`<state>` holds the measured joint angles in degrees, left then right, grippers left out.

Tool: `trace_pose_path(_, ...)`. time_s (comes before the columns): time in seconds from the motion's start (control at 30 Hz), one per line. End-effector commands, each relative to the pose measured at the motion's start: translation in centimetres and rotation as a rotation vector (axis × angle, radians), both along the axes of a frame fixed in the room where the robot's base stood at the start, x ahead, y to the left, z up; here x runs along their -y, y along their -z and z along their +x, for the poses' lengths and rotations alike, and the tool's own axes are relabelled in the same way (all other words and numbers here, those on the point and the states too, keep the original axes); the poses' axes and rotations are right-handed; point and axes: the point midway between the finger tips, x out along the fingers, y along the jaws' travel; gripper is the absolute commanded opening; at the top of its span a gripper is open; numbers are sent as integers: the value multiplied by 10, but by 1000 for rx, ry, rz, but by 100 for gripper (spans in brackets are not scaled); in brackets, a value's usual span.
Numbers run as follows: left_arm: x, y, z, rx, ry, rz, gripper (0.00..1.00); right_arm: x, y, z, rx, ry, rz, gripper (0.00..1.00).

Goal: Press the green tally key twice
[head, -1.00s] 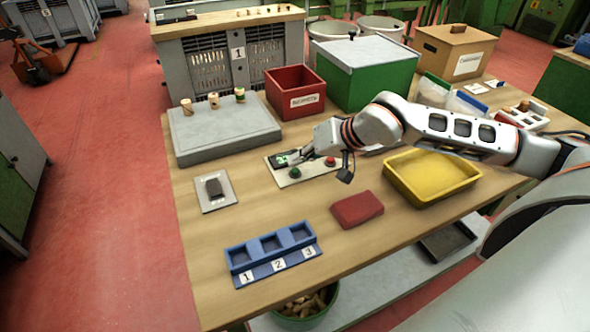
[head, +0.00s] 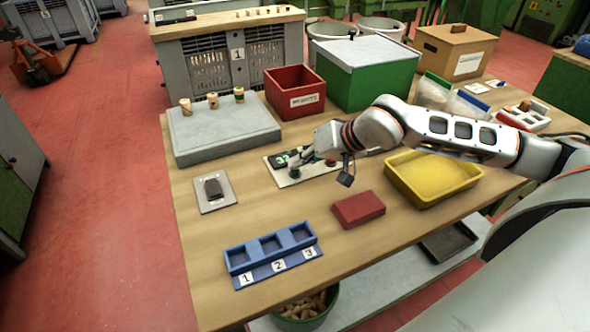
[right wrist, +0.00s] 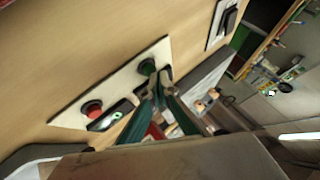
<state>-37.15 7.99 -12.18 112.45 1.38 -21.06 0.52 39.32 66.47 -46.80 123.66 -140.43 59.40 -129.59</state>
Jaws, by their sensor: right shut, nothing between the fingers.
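The tally panel (head: 283,180) is a pale plate lying on the wooden table; it also shows in the right wrist view (right wrist: 119,84). Its green tally key (head: 295,174) is a round dark-green button, seen clearly in the right wrist view (right wrist: 147,66). A red key (right wrist: 92,108) and a small display with a green mark (right wrist: 103,122) share the panel. My right gripper (head: 297,165) is shut and empty, its tips right at the green key (right wrist: 158,78). Whether they touch it I cannot tell. My left gripper is not in view.
A grey slab (head: 225,137) with several corks stands behind left. A red bin (head: 295,103) is behind the panel. A dark block on a plate (head: 214,200), a blue numbered tray (head: 258,270), a red block (head: 358,209) and a yellow tray (head: 440,193) lie around it.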

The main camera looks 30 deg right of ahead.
Motion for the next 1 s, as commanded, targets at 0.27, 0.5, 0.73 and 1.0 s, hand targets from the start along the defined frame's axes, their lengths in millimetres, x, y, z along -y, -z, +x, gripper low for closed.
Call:
trace_pose_path(0.27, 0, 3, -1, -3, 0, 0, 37, 0, 3, 0, 0, 0, 0, 0)
trace_pose_path(0.5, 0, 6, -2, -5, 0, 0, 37, 0, 5, 0, -1, -1, 0, 0)
trace_pose_path(0.73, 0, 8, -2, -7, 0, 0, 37, 0, 7, 0, -1, -1, 0, 0)
trace_pose_path(1.0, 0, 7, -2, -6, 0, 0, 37, 0, 6, 0, -1, -1, 0, 0)
